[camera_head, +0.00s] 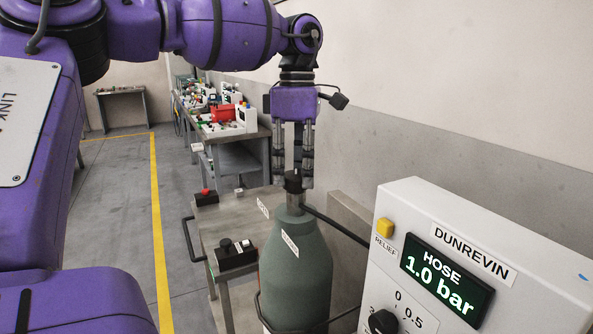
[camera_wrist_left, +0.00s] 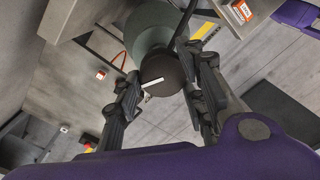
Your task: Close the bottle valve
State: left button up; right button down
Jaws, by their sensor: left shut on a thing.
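The gas bottle (camera_head: 292,265) is a grey-green cylinder standing upright right of centre in the head view, held by a dark band low down. Its shoulder also shows in the left wrist view (camera_wrist_left: 148,22). The bottle valve (camera_head: 293,182) is a dark round knob on its top; in the left wrist view the knob (camera_wrist_left: 163,78) carries a white line. My left gripper (camera_head: 293,178) points straight down over the bottle, its fingers on either side of the knob. It is shut on the knob in the left wrist view (camera_wrist_left: 166,88). My right gripper is not in view.
A white DUNREVIN panel (camera_head: 450,235) at the right reads "HOSE 1.0 bar", with a yellow relief button (camera_head: 385,228) and a black dial (camera_head: 383,322). A black hose (camera_head: 335,226) runs from the bottle top. A metal cart (camera_head: 228,217) stands left of the bottle.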

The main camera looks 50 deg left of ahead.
pick_arm(q)
jog(key=m, duration=0.3)
jog(key=shift+w, duration=0.15)
jog(key=m, duration=0.3)
jog(key=shift+r, duration=0.1)
jog(key=m, duration=0.6)
jog(key=shift+d+m+y, duration=0.25)
jog(key=shift+m+y, duration=0.05)
jog(key=o, duration=1.1)
jog(key=shift+w, duration=0.1)
